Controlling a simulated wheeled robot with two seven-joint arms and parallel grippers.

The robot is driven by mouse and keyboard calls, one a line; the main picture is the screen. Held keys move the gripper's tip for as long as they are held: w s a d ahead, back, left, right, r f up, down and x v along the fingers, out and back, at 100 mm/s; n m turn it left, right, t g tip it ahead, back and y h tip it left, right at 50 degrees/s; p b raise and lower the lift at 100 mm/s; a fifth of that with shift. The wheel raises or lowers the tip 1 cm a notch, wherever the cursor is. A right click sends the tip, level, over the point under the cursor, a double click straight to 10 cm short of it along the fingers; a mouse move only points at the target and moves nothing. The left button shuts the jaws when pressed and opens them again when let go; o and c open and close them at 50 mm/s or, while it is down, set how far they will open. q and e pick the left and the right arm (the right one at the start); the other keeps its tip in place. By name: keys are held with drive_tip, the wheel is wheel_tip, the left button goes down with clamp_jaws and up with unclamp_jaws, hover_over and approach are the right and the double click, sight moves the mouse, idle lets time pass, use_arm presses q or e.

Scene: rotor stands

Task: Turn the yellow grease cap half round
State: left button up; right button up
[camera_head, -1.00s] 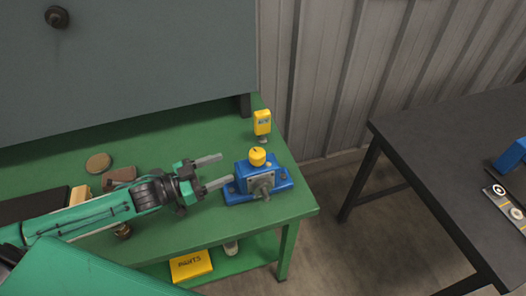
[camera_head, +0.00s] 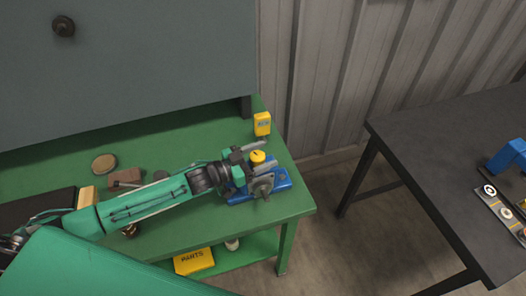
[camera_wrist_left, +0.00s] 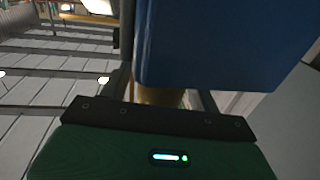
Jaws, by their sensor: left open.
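The yellow grease cap (camera_head: 257,156) sits on top of a blue housing (camera_head: 281,180) with a grey shaft end (camera_head: 263,184) at its front, near the right end of the green bench. My left gripper (camera_head: 269,154) is open, with one finger on the far side of the cap and one on the near side. I cannot tell whether the fingers touch it. In the left wrist view a large blue body (camera_wrist_left: 225,45) fills the upper right, and a dull yellow piece (camera_wrist_left: 160,97) shows below it between the fingers. My right gripper is not in view.
A yellow device (camera_head: 262,123) stands behind the housing on the green bench (camera_head: 215,220). A round disc (camera_head: 104,163) and a brown block (camera_head: 125,178) lie to the left. A yellow parts box (camera_head: 194,261) is on the lower shelf. A dark table (camera_head: 430,150) stands right.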

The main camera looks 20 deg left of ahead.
use_arm(q)
drive_tip(key=shift+w+d, duration=0.2)
drive_tip(key=c, duration=1)
drive_tip(key=shift+m+g+h, duration=0.3)
drive_tip(key=shift+m, duration=0.1)
drive_tip(key=shift+m+g+h+b, duration=0.4)
drive_tip(key=shift+g+h, duration=0.1)
drive_tip(key=shift+g, duration=0.1)
drive_tip(key=shift+s+d+m+g+h+b, duration=0.2)
drive_tip(key=shift+m+g+h, duration=0.35)
drive_tip(key=shift+m+g, duration=0.45)
drive_tip(key=shift+s+a+m+g+h+b, duration=0.1)
drive_tip(key=shift+m+g+h+b, duration=0.15)
drive_tip(key=shift+m+g+h, duration=0.7)
drive_tip(key=shift+n+g+y, duration=0.35)
drive_tip(key=shift+y, duration=0.05)
